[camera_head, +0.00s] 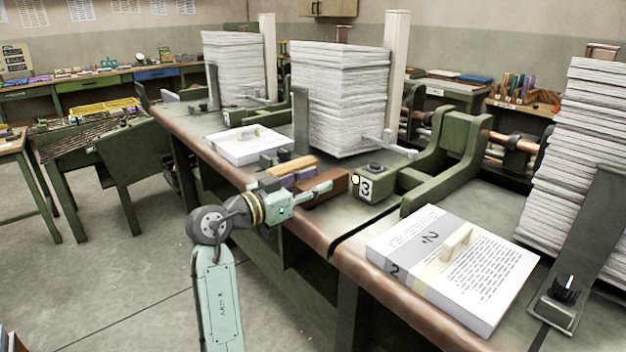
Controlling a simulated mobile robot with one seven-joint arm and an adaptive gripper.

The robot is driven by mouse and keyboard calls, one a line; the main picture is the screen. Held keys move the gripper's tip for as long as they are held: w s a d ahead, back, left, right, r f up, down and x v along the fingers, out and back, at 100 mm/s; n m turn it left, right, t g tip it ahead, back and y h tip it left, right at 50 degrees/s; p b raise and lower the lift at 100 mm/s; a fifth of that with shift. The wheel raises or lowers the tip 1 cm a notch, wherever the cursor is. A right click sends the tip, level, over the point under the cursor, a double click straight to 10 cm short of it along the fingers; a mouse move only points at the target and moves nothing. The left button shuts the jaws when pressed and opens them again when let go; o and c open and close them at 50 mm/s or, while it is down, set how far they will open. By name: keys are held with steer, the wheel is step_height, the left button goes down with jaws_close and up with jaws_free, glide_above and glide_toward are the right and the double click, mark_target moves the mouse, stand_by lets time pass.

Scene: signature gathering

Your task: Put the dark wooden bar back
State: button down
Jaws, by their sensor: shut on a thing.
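The dark wooden bar (336,181), reddish brown, is at my gripper's fingers, beside the station marked 3. My gripper (322,189) reaches over the front edge of the long bench and is shut on the dark bar. The fingers hide part of the bar. From this view I cannot tell whether the bar touches the bench top.
The green block marked 3 (366,190) with a black knob stands right of my gripper. Tall paper stacks (338,95) stand behind. A bound paper stack marked 2 (450,265) lies at the right front. The bench (345,248) has a rounded brown front edge.

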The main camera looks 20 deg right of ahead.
steer(key=shift+f+b, duration=0.2)
steer(key=shift+b, duration=0.1)
steer(key=c, duration=1.1)
jaws_free()
steer(key=shift+r, duration=0.1)
